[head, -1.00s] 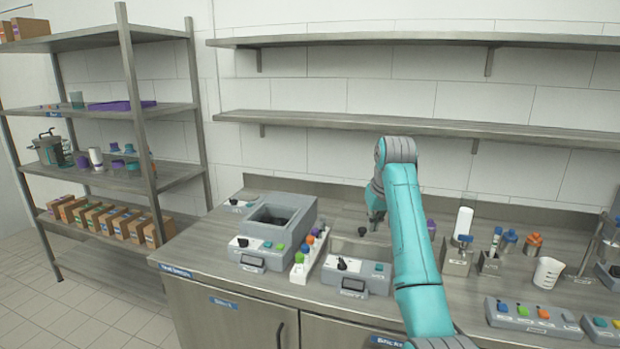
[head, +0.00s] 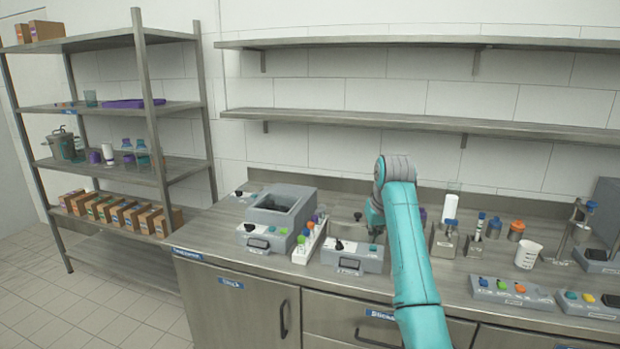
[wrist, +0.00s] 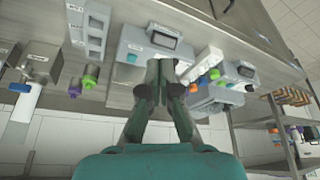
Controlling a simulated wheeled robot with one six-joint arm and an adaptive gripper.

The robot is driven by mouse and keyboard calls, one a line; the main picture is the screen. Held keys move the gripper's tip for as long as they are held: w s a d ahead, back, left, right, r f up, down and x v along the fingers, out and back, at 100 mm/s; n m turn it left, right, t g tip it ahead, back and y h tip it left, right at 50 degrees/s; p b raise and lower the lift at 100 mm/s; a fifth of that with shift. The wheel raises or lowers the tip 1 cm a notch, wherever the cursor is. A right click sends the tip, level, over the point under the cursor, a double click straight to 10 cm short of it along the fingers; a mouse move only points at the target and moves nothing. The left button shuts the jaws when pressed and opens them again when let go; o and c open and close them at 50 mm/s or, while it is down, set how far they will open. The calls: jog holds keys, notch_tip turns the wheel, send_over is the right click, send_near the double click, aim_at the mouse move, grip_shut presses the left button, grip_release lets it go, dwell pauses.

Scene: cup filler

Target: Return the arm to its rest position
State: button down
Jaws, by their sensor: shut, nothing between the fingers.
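My teal arm (head: 408,250) reaches out over the counter, bent at a grey elbow joint. My gripper (wrist: 165,72) is shut and empty in the wrist view, its two dark fingers together in front of a grey device with a dark display. In the head view the gripper is mostly hidden behind my arm, just right of the grey control box (head: 352,257). Nothing hangs from the fingers.
A metal counter (head: 215,238) holds a grey machine with an open top (head: 280,208), a white rack of coloured caps (head: 309,243), bottles, a white measuring cup (head: 528,255) and button panels (head: 510,291). Empty wall shelves (head: 400,118) run above. A storage rack (head: 150,105) stands left.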

jog(key=s+f+t, duration=0.1)
jog(key=s+f, duration=0.3)
jog(key=f, duration=0.9)
jog(key=s+f+t, duration=0.1)
jog(key=s+f, duration=0.3)
jog(key=f, duration=1)
jog(key=s+d+f+m+t, duration=0.1)
jog(key=s+f, duration=0.6)
jog(key=s, duration=0.3)
jog(key=s+f+t, duration=0.2)
jog(key=s+f, duration=0.6)
jog(key=s, duration=0.2)
jog(key=s+r+t, duration=0.2)
jog(key=s, duration=2.1)
jog(key=s+r+t, duration=0.3)
jog(key=s+r, duration=1.6)
jog(key=shift+s+d+m+h, duration=0.3)
jog(key=shift+d+m, duration=0.1)
